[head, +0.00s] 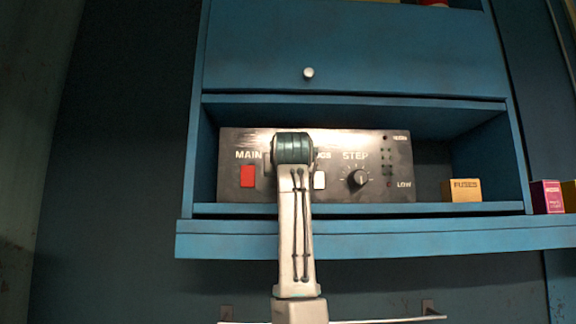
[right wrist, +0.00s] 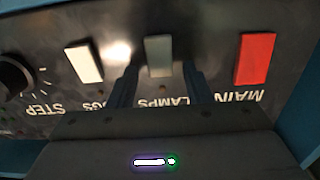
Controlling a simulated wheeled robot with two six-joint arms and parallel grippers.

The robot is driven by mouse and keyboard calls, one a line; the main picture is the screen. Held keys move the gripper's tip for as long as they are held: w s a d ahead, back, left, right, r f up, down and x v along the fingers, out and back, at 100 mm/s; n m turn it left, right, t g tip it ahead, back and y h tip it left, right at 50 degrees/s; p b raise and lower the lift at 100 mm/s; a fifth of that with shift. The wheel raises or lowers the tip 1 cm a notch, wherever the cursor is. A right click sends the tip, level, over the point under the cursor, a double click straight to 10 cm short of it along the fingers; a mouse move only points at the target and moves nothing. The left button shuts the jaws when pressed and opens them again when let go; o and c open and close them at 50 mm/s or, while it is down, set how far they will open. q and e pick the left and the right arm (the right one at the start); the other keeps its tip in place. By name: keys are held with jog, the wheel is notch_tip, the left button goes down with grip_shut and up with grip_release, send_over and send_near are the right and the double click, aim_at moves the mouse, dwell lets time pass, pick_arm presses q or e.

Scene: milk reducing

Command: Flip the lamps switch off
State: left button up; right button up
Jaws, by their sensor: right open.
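The lamps switch (right wrist: 158,50) is a grey rocker on a dark control panel, above the upside-down label LAMPS in the right wrist view. My right gripper (right wrist: 159,72) is open and empty, close to the panel, with one finger on each side of the switch's lower part. I cannot tell whether the fingers touch it. In the head view my right arm covers the lamps switch, and the panel (head: 335,190) sits inside a blue shelf. My left gripper is not in view.
The red MAIN switch (head: 247,176) is left of my arm. A white switch (head: 319,180) and the STEP knob (head: 358,179) are to its right. A yellow FUSES box (head: 462,190) stands on the shelf. A pink box (head: 546,197) stands on the ledge further right.

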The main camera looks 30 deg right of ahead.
jog(key=shift+r, duration=0.1)
jog(key=shift+s+a, duration=0.1)
jog(key=shift+c, duration=0.4)
jog(key=c, duration=0.9)
jog(key=f+t+h+b, duration=0.1)
jog(key=t+b, duration=0.1)
jog(key=b, duration=0.2)
jog(key=shift+f, duration=0.2)
pick_arm(q)
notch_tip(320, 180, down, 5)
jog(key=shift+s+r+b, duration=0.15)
jog(key=shift+b, duration=0.25)
pick_arm(e)
jog(key=shift+a+r+t, duration=0.1)
jog(key=shift+r+t, duration=0.1)
jog(key=shift+t, duration=0.4)
jog(key=shift+s, duration=0.1)
jog(key=o, duration=1)
